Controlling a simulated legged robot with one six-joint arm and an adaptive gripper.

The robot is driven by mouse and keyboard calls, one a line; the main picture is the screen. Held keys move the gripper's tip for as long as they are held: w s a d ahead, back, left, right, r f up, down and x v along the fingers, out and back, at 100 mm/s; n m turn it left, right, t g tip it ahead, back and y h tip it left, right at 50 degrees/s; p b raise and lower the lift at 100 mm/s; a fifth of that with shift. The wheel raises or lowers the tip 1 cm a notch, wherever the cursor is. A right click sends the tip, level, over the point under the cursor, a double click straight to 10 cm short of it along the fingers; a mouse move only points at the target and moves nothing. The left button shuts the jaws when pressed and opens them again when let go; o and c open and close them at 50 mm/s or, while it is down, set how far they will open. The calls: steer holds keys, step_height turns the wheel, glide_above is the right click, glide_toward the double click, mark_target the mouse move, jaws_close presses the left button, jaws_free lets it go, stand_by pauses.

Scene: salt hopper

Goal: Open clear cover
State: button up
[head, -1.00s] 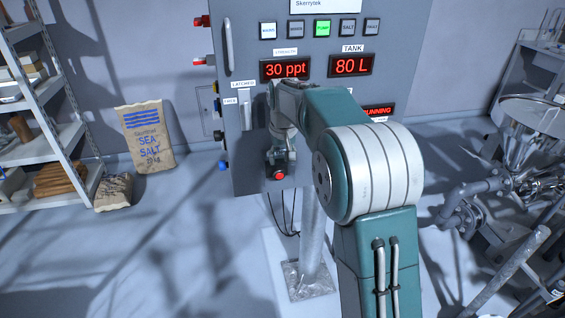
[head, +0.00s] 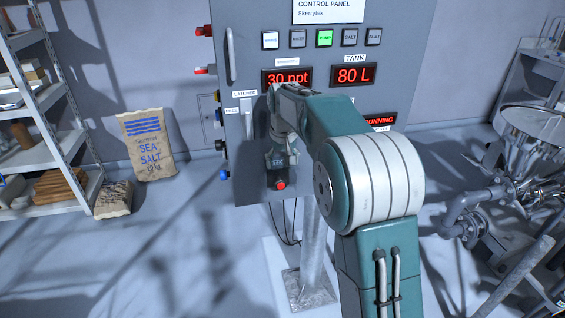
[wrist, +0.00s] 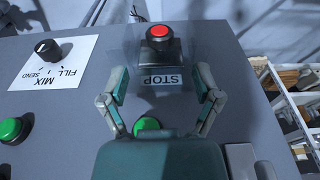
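The red stop button (wrist: 159,33) stands on a dark base above an upside-down STOP label in the wrist view. A faint see-through shape, apparently the clear cover (wrist: 184,58), surrounds the button and label; its edges are hard to make out, and I cannot tell its exact position. My gripper (wrist: 161,84) is open, its two teal and grey fingers spread on either side of the STOP label. Nothing shows between the fingertips except the panel. In the head view, the red button (head: 281,185) shows just below my gripper at the panel's lower edge; the cover cannot be made out there.
The grey control panel (head: 390,50) carries lit displays and a row of buttons. A MIX knob (wrist: 47,49) and a green button (wrist: 12,129) lie left in the wrist view. Shelves (head: 50,130) and a salt sack (head: 148,145) stand left; pipes and a funnel (head: 530,125) stand right.

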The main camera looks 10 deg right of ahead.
mark_target(283, 171)
stand_by(0.3)
step_height(283, 171, up, 12)
steer(key=s, duration=0.1)
steer(key=shift+s+f, duration=0.15)
steer(key=shift+s, duration=0.25)
steer(key=shift+s, duration=0.1)
steer(key=s+r+t, duration=0.2)
steer(key=s, duration=1.6)
steer(key=s+f+t, duration=0.1)
steer(key=s+f, duration=0.4)
steer(key=s, duration=0.3)
steer(key=s+f, duration=0.4)
steer(key=s, duration=0.4)
steer(key=shift+f+t, duration=0.35)
steer(key=shift+t, duration=0.05)
